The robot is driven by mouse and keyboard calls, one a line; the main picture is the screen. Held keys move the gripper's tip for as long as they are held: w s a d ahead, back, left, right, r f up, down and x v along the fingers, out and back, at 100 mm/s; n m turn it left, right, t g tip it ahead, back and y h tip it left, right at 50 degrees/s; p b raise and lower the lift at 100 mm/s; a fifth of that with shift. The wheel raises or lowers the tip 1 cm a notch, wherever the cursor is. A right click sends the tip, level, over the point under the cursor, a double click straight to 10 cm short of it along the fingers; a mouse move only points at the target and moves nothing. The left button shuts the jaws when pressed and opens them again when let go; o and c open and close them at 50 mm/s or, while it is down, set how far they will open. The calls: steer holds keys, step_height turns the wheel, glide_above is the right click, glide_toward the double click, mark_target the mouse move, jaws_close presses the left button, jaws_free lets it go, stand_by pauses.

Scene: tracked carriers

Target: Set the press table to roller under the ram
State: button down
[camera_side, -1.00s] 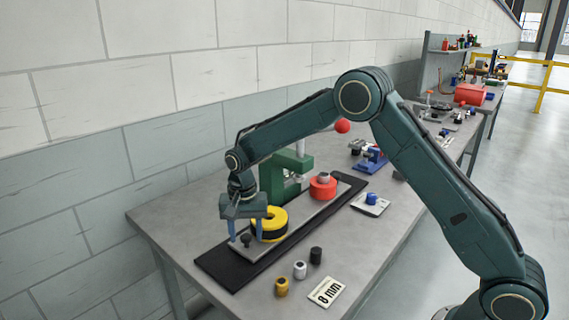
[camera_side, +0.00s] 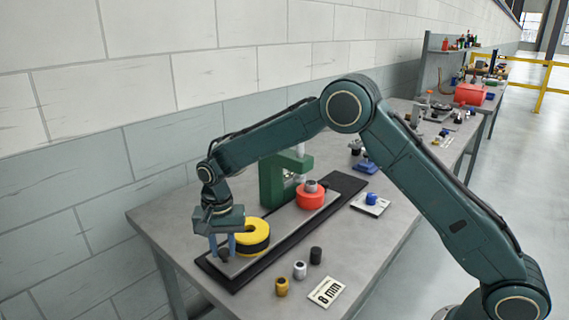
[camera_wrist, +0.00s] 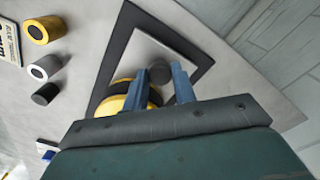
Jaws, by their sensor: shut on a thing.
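The press table (camera_side: 282,222) is a grey sliding plate on a long black base (camera_side: 350,184). It carries a yellow and black roller (camera_side: 251,236) near its left end and a red roller (camera_side: 310,197), with a grey piece on top, farther right. The green press (camera_side: 272,180) stands behind the plate, its pale ram (camera_side: 299,151) above, slightly left of the red roller in the side view. My gripper (camera_side: 222,248) is shut on the dark knob (camera_side: 224,256) at the plate's left end. The wrist view shows the knob (camera_wrist: 160,72) between the fingertips.
A brass-yellow bush (camera_side: 281,287), a white one (camera_side: 299,270) and a black one (camera_side: 316,255) stand in front of the base. A card reading 8 mm (camera_side: 326,292) lies beside them. A blue part (camera_side: 371,198) sits on a white plate. A wall runs behind.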

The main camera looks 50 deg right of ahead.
steer(key=a, duration=0.6)
steer(key=shift+a, duration=0.2)
steer(key=c, duration=1.1)
jaws_free()
steer(key=shift+a, duration=0.1)
steer(key=shift+c, duration=0.2)
steer(key=shift+r, duration=0.15)
steer(key=shift+r, duration=0.2)
step_height(320, 180, up, 13)
